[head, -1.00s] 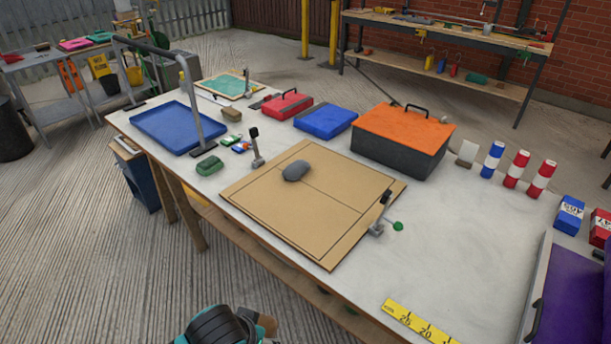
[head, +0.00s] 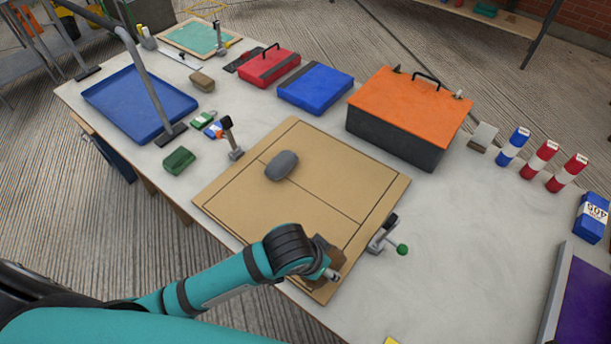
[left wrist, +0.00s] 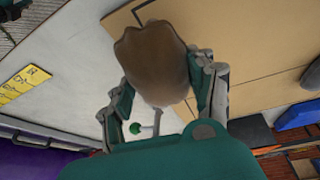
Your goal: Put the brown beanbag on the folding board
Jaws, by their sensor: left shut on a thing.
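The folding board (head: 335,165) is a tan panel with dark lines, lying flat on the table; it also fills the top right of the left wrist view (left wrist: 265,45). My left gripper (head: 325,268) is over the board's front right corner, pointing down. It is shut on the brown beanbag (head: 328,250), which is partly hidden by the wrist in the head view. In the left wrist view the beanbag (left wrist: 152,60) sits between both fingers. I cannot tell whether it touches the board. My right gripper is not in view.
A grey beanbag (head: 281,166) lies on the board left of its middle. Clamps stand at the board's left (head: 232,140) and right (head: 383,235) edges. An orange-lidded toolbox (head: 408,110) is behind it.

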